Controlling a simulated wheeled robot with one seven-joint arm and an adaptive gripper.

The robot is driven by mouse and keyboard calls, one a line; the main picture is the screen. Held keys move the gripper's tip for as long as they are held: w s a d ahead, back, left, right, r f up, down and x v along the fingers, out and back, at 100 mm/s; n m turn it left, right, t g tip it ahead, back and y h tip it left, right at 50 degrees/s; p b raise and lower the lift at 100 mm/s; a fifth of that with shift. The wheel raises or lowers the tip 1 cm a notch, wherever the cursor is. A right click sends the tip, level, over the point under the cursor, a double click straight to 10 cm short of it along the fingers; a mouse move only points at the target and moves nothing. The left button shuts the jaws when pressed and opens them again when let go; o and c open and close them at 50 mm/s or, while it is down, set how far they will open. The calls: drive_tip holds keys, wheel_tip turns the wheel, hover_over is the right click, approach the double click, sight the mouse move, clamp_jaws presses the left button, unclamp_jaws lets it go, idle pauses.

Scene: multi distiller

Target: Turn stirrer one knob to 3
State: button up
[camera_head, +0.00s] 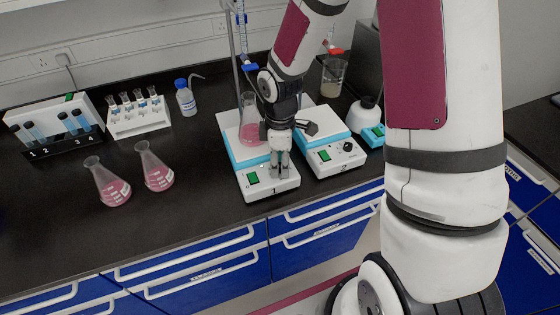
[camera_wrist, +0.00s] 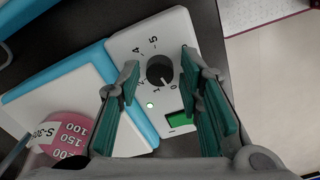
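My gripper (camera_head: 281,171) is over the front panel and hides the knob in the head view. In the wrist view its teal fingers (camera_wrist: 160,66) are apart, one on each side of the knob, with visible gaps.
A flask of pink liquid (camera_head: 250,128) stands on stirrer one. Stirrer two (camera_head: 335,158) is close on the right. Two pink flasks (camera_head: 112,186) (camera_head: 157,172), tube racks (camera_head: 138,122) and a blue-capped bottle (camera_head: 186,102) stand left. The front-left bench is clear.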

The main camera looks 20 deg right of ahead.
clamp_jaws()
drive_tip(key=shift+m, duration=0.5)
drive_tip(key=m, duration=0.4)
drive_tip(key=shift+m, duration=0.3)
drive_tip(key=m, duration=0.6)
drive_tip(key=m+p, duration=0.1)
drive_tip(key=m, duration=0.5)
drive_tip(key=shift+m, duration=0.4)
drive_tip(key=m+p, duration=0.1)
drive_tip(key=m, duration=0.4)
drive_tip(key=shift+m, duration=0.4)
